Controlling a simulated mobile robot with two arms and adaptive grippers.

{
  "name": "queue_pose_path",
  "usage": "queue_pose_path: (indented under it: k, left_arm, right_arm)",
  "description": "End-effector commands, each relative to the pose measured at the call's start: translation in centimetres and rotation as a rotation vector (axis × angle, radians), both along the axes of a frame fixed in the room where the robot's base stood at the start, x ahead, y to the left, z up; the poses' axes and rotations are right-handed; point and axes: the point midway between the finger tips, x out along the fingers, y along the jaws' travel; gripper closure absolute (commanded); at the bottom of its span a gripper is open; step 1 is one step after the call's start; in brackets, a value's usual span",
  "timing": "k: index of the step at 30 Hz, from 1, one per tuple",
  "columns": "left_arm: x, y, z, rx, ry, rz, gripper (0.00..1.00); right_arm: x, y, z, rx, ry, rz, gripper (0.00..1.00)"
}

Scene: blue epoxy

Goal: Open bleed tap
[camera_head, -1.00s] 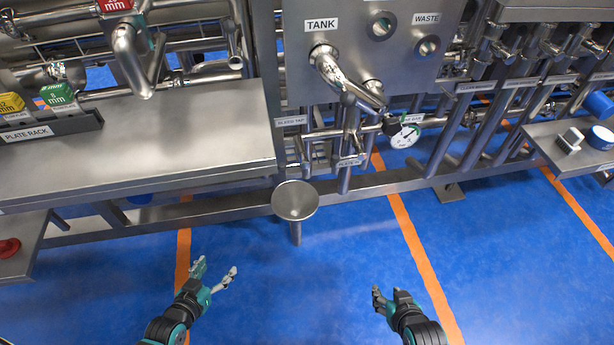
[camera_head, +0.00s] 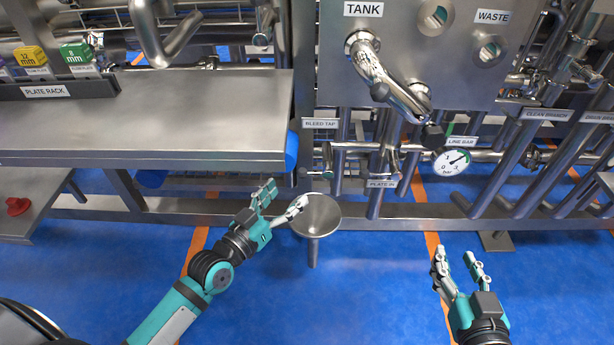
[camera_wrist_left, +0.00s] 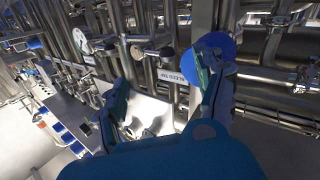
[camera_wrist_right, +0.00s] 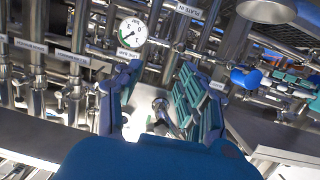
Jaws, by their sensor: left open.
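The BLEED TAP label (camera_head: 320,123) is on the frame below the tank panel. Under it is the small tap (camera_head: 328,167) on a short pipe, with a thin handle reaching left; whether it is open or shut is too small to tell. A steel funnel (camera_head: 316,216) stands below the tap. My left gripper (camera_head: 284,199) is open and empty, left of the funnel and below left of the tap, one fingertip overlapping the funnel's rim in the picture. The left wrist view shows the label (camera_wrist_left: 172,77) between its fingers. My right gripper (camera_head: 457,260) is open and empty over the floor.
A steel bench (camera_head: 150,120) with a plate rack (camera_head: 60,91) is to the left. A curved TANK pipe (camera_head: 385,85) juts out above. A LINE BAR gauge (camera_head: 452,161) and upright pipes are right of the tap.

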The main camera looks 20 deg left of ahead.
Motion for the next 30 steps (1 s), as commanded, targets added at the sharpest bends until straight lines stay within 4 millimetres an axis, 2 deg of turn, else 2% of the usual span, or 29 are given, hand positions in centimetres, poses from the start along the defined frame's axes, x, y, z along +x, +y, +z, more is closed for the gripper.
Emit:
queue_pose_path:
  k: [1,6,12,18,25,30]
  left_arm:
    - [1.3,-0.4,-0.1,-0.004,-0.005,0.002,0.29]
    - [4.6,-1.4,-0.1,-0.003,-0.003,0.002,0.29]
    - [7.2,-2.2,-0.1,-0.001,-0.002,0.001,0.29]
    - [8.2,-2.6,-0.1,0.001,0.001,0.001,0.29]
    - [8.2,-2.6,-0.1,0.001,0.001,0.001,0.29]
    - [8.2,-2.6,-0.1,0.001,0.001,0.001,0.5]
  right_arm:
    - [0.3,0.2,0.5,0.011,-0.044,0.003,0.6]
    - [0.8,0.8,3.2,0.048,-0.189,0.013,0.6]
    - [0.9,1.1,5.6,0.082,-0.321,0.021,0.6]
    - [0.8,1.2,6.6,0.096,-0.373,0.023,0.6]
    - [0.8,1.2,6.7,0.096,-0.375,0.024,0.6]
    - [0.8,1.2,6.7,0.096,-0.375,0.024,0.6]
